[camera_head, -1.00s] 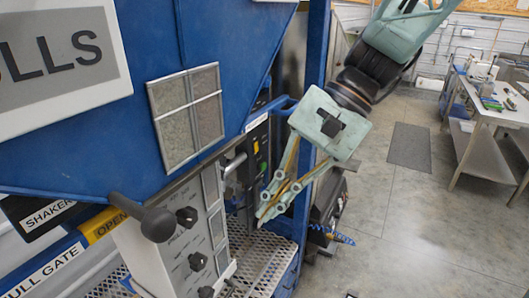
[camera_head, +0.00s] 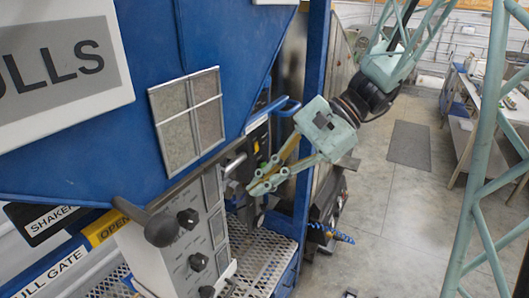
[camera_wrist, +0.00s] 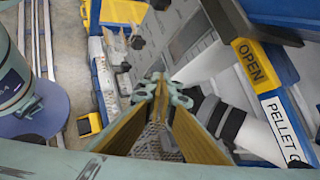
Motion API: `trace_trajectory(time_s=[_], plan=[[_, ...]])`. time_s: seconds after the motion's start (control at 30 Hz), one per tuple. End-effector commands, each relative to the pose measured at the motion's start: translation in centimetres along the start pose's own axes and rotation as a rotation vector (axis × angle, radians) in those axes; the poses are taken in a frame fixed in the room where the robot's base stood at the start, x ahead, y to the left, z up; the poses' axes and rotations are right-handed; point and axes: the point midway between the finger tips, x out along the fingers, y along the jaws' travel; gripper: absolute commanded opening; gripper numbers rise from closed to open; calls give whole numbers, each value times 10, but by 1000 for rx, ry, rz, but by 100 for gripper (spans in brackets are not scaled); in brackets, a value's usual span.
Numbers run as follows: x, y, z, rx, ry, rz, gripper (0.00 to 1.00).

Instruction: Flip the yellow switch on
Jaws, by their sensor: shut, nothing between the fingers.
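I cannot make out the yellow switch for certain. A black control box (camera_head: 257,140) with small yellow and green marks stands behind my gripper, partly hidden by it. My gripper (camera_head: 252,187) is shut and empty, its fingers pointing left and slightly down in the head view. It is in front of the lower part of the black box and right of the grey knob panel (camera_head: 178,252). Whether the tips touch anything cannot be told. In the wrist view the gripper's closed tips (camera_wrist: 160,88) are near the picture's middle.
The blue hopper (camera_head: 165,45) fills the left. A black-knobbed lever (camera_head: 161,229) sticks out beside the yellow OPEN label (camera_head: 106,229). A perforated metal step (camera_head: 262,262) lies below my gripper. A blue post (camera_head: 313,110) stands behind it. Open floor (camera_head: 390,235) lies to the right.

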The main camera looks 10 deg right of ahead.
Motion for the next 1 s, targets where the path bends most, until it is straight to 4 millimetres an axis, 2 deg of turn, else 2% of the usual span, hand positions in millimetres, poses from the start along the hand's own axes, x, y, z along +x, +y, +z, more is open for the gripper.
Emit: trace_trajectory(time_s=[0.57,1.0], plan=[[-2,-38,-41,156,-90,-117,0],[-9,-78,-88,288,-163,-253,0]])
